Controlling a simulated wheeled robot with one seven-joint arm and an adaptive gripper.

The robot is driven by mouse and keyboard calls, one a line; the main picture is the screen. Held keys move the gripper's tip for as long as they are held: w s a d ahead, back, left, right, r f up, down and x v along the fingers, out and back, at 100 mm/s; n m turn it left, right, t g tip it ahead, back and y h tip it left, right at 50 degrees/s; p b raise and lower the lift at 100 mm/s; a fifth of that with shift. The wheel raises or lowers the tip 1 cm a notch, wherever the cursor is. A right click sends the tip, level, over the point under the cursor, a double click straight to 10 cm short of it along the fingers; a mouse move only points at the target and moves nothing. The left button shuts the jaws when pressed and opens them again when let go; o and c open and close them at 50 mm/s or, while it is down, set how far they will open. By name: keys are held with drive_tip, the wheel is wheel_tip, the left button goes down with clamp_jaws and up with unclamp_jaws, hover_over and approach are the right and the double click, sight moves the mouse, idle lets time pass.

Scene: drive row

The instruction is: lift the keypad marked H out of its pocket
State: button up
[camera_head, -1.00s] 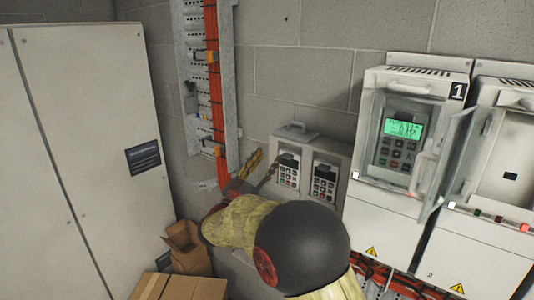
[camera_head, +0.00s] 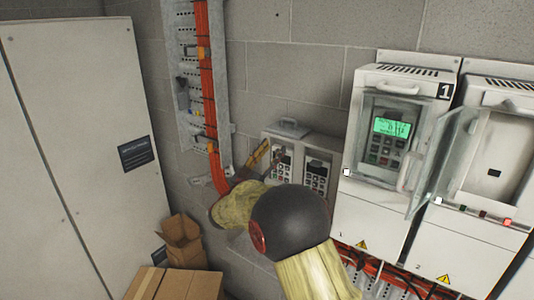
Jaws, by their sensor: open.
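Two grey keypads with dark buttons sit side by side in a pale wall holder (camera_head: 301,141): the left keypad (camera_head: 284,174) and the right keypad (camera_head: 317,178). I cannot read a letter H on either. My gripper (camera_head: 269,153) is open at the left keypad. One finger is left of the holder; the other overlaps the left keypad's upper part, and I cannot tell whether it touches. My dark, rounded wrist hides the area below the keypads. Another keypad (camera_head: 389,138) with a lit green screen sits in the drive marked 1 (camera_head: 377,206).
The drive's clear door (camera_head: 431,170) stands open. A second drive (camera_head: 496,165) with an empty-looking recess stands to its right. Orange cables (camera_head: 210,100) run up a metal tray left of my gripper. A tall cabinet (camera_head: 75,120) and cardboard boxes (camera_head: 180,284) are at left.

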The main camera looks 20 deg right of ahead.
drive_tip(key=shift+w+d+f, duration=0.2)
drive_tip(key=shift+w+d, duration=0.2)
drive_tip(key=shift+d, duration=0.15)
drive_tip(key=shift+w+d+f, duration=0.2)
drive_tip(key=shift+w+d, duration=0.15)
drive_tip(key=shift+d, duration=0.2)
drive_tip(key=shift+w+d+f+b, duration=0.15)
drive_tip(key=shift+f+b, duration=0.6)
drive_tip(key=shift+f, duration=0.85)
drive_tip(key=shift+d, duration=0.1)
drive_tip(key=c, duration=0.3)
drive_tip(key=c, duration=0.6)
drive_tip(key=shift+r, duration=0.1)
drive_tip(key=shift+r, duration=0.3)
drive_tip(key=shift+c, duration=0.2)
